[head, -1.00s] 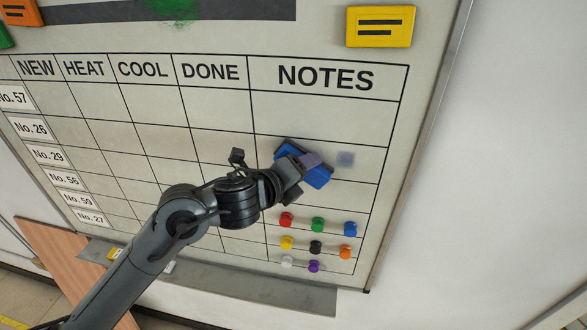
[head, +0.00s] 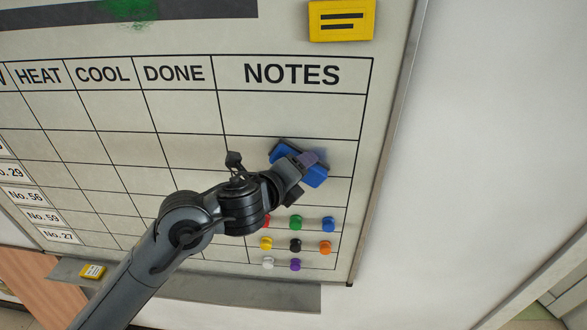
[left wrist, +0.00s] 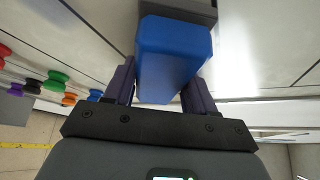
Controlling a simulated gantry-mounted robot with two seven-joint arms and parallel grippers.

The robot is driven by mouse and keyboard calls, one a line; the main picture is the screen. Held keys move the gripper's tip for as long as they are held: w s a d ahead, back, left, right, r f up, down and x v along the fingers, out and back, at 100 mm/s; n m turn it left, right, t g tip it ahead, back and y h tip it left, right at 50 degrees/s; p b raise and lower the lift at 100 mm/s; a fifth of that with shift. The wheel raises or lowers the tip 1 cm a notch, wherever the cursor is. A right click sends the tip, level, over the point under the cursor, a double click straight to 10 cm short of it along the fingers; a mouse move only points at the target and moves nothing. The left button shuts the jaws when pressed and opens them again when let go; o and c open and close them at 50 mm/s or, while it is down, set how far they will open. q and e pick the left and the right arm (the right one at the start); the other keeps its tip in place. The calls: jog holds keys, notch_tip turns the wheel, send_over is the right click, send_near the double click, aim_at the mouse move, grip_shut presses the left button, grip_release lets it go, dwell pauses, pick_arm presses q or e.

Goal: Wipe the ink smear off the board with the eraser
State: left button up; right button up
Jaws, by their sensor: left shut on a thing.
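The blue eraser (head: 316,178) with a dark pad lies tilted against the whiteboard (head: 290,115), in the NOTES column. My left gripper (head: 303,162) is shut on it. In the left wrist view the eraser (left wrist: 172,58) sits between the two purple fingers, its dark pad at or very near the board; exact contact is hard to tell. My right gripper is not in view.
Several coloured magnets (head: 296,245) sit on the board below the eraser. A yellow note magnet (head: 342,20) and a green scribble (head: 130,9) are near the top. A grey tray (head: 220,290) runs below the board. The board's metal right edge (head: 384,150) lies right of the eraser.

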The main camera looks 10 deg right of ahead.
aim_at(335, 166)
pick_arm(q)
jog(key=shift+s+d+f+b, duration=0.15)
jog(key=shift+s+d, duration=0.1)
jog(key=shift+d, duration=0.75)
jog(key=shift+s+d+r+b, duration=0.15)
jog(key=shift+s+d, duration=0.15)
jog(key=shift+d, duration=0.65)
jog(key=shift+s+d+f+b, duration=0.15)
jog(key=shift+s+d, duration=0.1)
jog(key=shift+d, duration=0.75)
jog(key=shift+s+r, duration=0.2)
jog(key=shift+s, duration=0.4)
jog(key=shift+s+a+p, duration=0.15)
jog(key=shift+s+a, duration=0.1)
jog(key=shift+s, duration=0.5)
jog(key=shift+s+a+p, duration=0.2)
jog(key=shift+s+a, duration=0.1)
jog(key=shift+s, duration=0.45)
jog(key=shift+s+a+p, duration=0.15)
jog(key=shift+s+a, duration=0.1)
jog(key=shift+s, duration=0.5)
